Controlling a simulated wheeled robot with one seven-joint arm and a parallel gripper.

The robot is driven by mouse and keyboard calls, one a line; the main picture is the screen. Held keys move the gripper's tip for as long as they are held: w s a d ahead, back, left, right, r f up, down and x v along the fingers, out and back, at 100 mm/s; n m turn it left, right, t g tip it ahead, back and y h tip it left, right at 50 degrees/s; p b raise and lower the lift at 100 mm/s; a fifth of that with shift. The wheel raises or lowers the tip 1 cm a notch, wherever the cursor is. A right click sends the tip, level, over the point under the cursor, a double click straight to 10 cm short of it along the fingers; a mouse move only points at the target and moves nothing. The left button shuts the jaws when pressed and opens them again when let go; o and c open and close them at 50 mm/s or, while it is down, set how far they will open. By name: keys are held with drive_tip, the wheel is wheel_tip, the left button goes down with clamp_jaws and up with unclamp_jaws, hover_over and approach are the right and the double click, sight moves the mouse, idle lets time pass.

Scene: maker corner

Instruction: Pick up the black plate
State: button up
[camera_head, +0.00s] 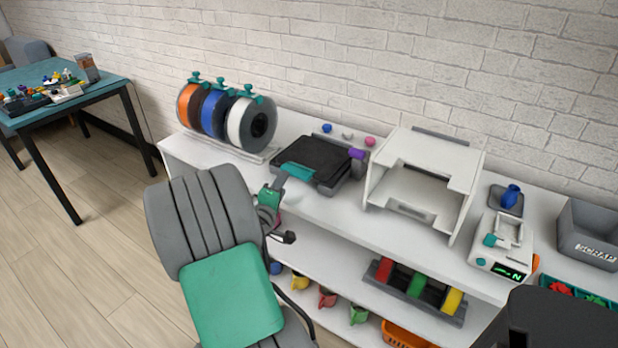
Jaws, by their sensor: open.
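The black plate (319,153) lies flat on the bed of a dark machine on the white bench, left of the white frame. A teal strip (297,171) shows at its front left edge. My gripper (277,190) is small in the view, just left of and in front of the plate. It is open, and nothing shows between its jaws. The jaws look close to the plate's front left corner; I cannot tell whether they touch it. My grey and teal arm hides part of the bench front.
Orange, blue and white spools (225,118) stand left of the plate. A purple piece (356,153) is at its right. The white frame (424,180) stands further right, then a scale (500,248) and the scrap bin (592,238). A brick wall is close behind.

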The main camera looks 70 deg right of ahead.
sight(298, 167)
drive_tip(key=shift+s+d+f+n+h, duration=0.5)
drive_tip(key=shift+s+d+f+n, duration=0.2)
drive_tip(key=shift+s+n, duration=0.25)
drive_tip(key=shift+s+d+r+n+t, duration=0.15)
drive_tip(key=shift+d+n+t, duration=0.1)
drive_tip(key=shift+d+t, duration=0.05)
drive_tip(key=d, duration=0.2)
drive_tip(key=w+d+p, duration=0.1)
drive_tip(key=d, duration=0.4)
drive_tip(key=shift+w+d+r+p, duration=0.2)
drive_tip(key=shift+r+p, duration=0.1)
drive_tip(key=shift+p, duration=0.1)
drive_tip(key=shift+c, duration=0.2)
clamp_jaws()
